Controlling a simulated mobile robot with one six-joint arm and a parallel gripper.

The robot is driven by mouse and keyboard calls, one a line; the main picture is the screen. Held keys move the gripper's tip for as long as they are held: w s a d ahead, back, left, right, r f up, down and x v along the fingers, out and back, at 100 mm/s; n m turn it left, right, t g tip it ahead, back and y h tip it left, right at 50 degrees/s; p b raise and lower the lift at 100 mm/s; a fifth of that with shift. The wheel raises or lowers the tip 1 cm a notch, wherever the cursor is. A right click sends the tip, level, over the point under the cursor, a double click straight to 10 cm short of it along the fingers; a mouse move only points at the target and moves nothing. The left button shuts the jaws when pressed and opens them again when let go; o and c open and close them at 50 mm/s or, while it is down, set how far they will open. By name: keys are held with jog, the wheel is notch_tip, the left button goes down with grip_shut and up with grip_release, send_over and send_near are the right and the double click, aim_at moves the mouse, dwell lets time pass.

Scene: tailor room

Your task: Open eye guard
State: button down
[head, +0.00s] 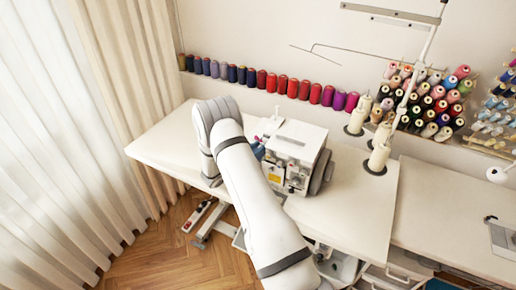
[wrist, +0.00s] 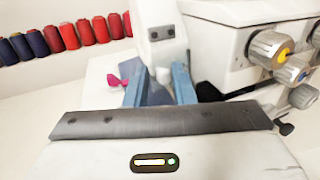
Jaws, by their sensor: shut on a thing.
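The white overlock sewing machine (head: 295,145) stands on the white table; its front face and dials (wrist: 275,50) show at the right of the wrist view. A narrow white machine head part (wrist: 160,35) with dark holes rises just beyond my fingertips. My gripper (wrist: 157,88) has two light blue fingers at this part. They are shut on a small blue-grey piece between them, which seems to be the eye guard; its outline is mostly hidden. In the head view, my gripper (head: 259,150) is at the left side of the machine, largely covered by my arm.
White thread cones (head: 378,158) and a tall thread stand (head: 415,75) are right of the machine. A row of thread spools (head: 285,85) lines the wall behind. A small pink thing (wrist: 113,81) lies left of my fingers. The table's left part (head: 160,140) is clear.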

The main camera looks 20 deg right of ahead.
jog(key=n+t+b, duration=0.1)
jog(key=s+n+t+y+b, duration=0.2)
jog(key=t, duration=0.1)
jog(key=shift+f, duration=0.25)
jog(key=shift+s+r+n+t+y+b, duration=0.1)
jog(key=shift+s+n+t+y+b, duration=0.2)
jog(key=shift+n+t+y+b, duration=0.35)
jog(key=shift+s+r+n+t+y+b, duration=0.1)
jog(key=shift+s+n+t+y+b, duration=0.25)
jog(key=shift+t, duration=0.4)
jog(key=shift+w, duration=0.1)
jog(key=c, duration=1.4)
grip_release()
jog(key=shift+c, duration=0.2)
